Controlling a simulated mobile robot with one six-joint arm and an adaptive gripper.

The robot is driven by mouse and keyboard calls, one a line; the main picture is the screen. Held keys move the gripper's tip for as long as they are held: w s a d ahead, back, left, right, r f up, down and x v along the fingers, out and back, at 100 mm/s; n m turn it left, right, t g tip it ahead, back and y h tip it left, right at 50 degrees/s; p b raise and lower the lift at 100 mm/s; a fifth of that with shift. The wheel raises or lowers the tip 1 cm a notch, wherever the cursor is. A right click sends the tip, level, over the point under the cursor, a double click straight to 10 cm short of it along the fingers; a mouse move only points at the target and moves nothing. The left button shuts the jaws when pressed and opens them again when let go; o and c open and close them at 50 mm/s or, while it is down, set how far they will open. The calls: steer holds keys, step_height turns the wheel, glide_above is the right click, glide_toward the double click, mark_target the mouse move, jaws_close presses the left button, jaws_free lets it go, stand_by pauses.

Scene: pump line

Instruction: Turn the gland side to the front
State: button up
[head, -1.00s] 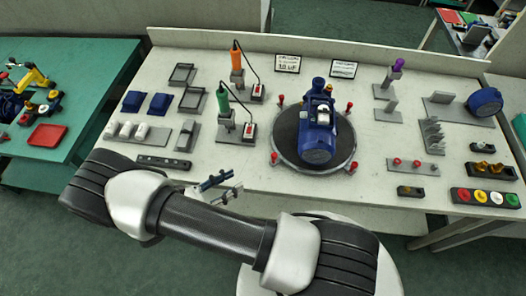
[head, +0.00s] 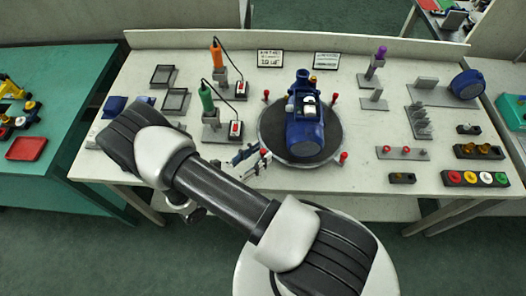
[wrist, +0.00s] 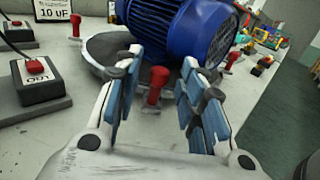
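The blue pump unit (head: 306,125) stands on a round dark turntable (head: 333,145). Its rounded blue motor end faces the front of the table. In the wrist view its finned blue housing (wrist: 205,35) rises behind my gripper. Red pegs stand around the turntable's rim. One red peg (wrist: 157,84) shows between my fingers in the wrist view, with a gap on both sides. My gripper (wrist: 161,60) is open, with blue pads on its fingers. In the head view my gripper (head: 253,154) is at the turntable's front-left edge. I cannot make out the gland side.
Button boxes (head: 236,129) with green and orange tools stand left of the turntable. Label cards (head: 270,58) stand behind. The table in front of the turntable is clear.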

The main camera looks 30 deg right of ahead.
steer(key=shift+w+d, duration=0.25)
steer(key=shift+d, duration=0.85)
steer(key=shift+c, duration=0.4)
jaws_close()
